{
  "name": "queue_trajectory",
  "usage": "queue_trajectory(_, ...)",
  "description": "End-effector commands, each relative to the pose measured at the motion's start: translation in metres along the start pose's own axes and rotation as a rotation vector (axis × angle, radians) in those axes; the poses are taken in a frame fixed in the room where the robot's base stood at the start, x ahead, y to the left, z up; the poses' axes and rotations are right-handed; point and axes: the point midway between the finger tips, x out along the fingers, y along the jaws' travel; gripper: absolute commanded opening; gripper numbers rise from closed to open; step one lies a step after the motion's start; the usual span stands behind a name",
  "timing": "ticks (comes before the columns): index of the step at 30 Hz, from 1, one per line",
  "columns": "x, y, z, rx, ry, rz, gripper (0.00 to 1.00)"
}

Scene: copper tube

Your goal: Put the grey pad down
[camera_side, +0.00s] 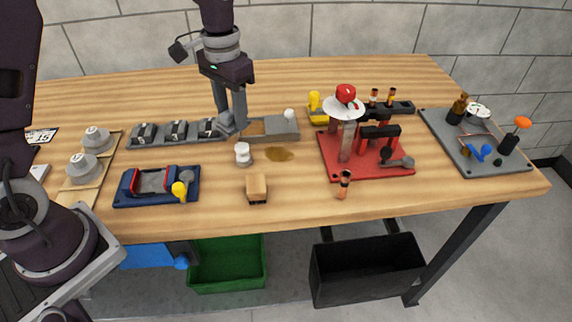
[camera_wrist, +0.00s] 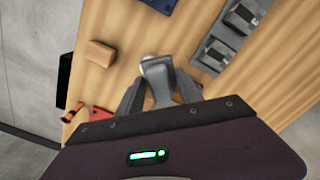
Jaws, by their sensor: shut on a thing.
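My gripper (camera_side: 231,122) points down over the middle-back of the table, at the left end of a grey tray (camera_side: 285,128). It is shut on the grey pad (camera_wrist: 157,72), which shows between the fingertips in the wrist view. In the side view the pad is hard to tell from the grey fingers. I cannot tell whether the pad touches the tray or hangs just above it. The tray has a brown patch in its left part and a small white-topped item at its right.
A small white jar (camera_side: 242,154) stands just in front of my gripper, by a brown spill (camera_side: 279,153). A tan block (camera_side: 257,188) and a copper tube piece (camera_side: 343,184) lie nearer the front edge. A red fixture (camera_side: 365,165) stands right. Grey clamps (camera_side: 176,132) line the left.

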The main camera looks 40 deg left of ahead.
Motion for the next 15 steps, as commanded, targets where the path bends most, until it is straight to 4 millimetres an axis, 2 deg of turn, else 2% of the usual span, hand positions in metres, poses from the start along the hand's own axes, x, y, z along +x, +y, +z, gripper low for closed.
queue_trajectory(6, -0.005, 0.077, -0.024, 0.345, 0.002, -0.001, 0.0)
queue_trajectory(10, -0.009, 0.129, -0.029, 0.561, 0.002, 0.0, 0.0)
queue_trajectory(12, -0.01, 0.147, -0.029, 0.641, 0.0, 0.0, 0.0)
queue_trajectory(15, -0.005, 0.161, -0.029, 0.701, -0.001, 0.0, 0.0)
